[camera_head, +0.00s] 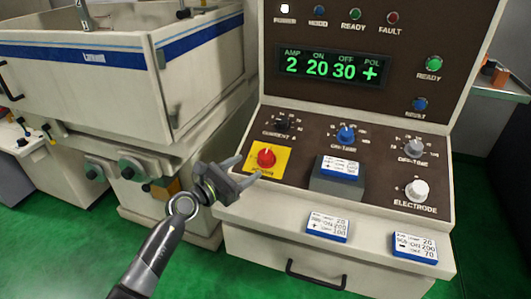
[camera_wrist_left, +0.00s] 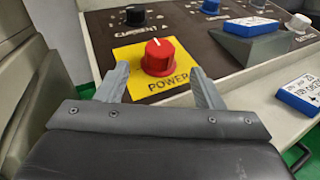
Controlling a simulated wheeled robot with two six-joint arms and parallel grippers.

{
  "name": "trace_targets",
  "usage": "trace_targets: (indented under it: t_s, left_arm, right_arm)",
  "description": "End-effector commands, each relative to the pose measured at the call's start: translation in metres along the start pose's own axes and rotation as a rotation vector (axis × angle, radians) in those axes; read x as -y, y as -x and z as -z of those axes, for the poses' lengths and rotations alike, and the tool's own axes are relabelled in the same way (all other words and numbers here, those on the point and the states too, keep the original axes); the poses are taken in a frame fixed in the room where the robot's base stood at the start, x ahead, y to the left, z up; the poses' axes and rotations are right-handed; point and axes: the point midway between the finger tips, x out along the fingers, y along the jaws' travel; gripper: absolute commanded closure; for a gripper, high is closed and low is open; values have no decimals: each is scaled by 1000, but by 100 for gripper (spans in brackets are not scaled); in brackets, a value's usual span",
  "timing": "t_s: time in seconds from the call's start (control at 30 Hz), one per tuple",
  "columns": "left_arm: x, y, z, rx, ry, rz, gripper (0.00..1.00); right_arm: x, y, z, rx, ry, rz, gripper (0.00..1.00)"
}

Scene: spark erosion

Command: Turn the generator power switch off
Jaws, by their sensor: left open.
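The generator power switch is a red round knob (camera_head: 266,156) on a yellow plate (camera_head: 283,159) at the lower left of the generator's brown panel. It also shows in the left wrist view as a red knob (camera_wrist_left: 158,57) with a white pointer line, above the word POWER. My left gripper (camera_head: 243,168) is open just in front of the knob. In the left wrist view its fingers (camera_wrist_left: 158,85) stand on either side of the knob's near edge, and I cannot tell whether they touch it. My right gripper is not in view.
A lit display (camera_head: 332,69) reads 2, 20, 30 and plus. A black knob (camera_head: 282,124) sits above. A machine tank (camera_head: 85,62) stands at left.

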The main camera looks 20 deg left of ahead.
Motion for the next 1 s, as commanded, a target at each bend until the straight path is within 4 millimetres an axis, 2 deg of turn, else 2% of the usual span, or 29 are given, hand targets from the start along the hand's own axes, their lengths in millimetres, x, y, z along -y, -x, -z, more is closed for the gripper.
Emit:
trace_targets:
  t_s: [0.03,0.2,0.43,0.63,0.9,0.93,1.0]
  left_arm:
    - [0,-12,-2,3,3,0,39]
    - [0,-44,-1,2,2,0,39]
    - [0,-75,0,0,1,0,39]
    - [0,-86,0,1,1,0,39]
    - [0,-87,0,0,0,0,39]
    - [0,-87,0,0,0,0,40]
    - [0,-87,0,0,0,-1,49]
  right_arm:
    - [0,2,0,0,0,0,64]
    - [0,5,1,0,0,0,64]
    - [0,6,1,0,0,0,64]
    - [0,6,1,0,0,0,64]
    - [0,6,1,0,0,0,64]
    - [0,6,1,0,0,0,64]
    - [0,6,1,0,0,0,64]
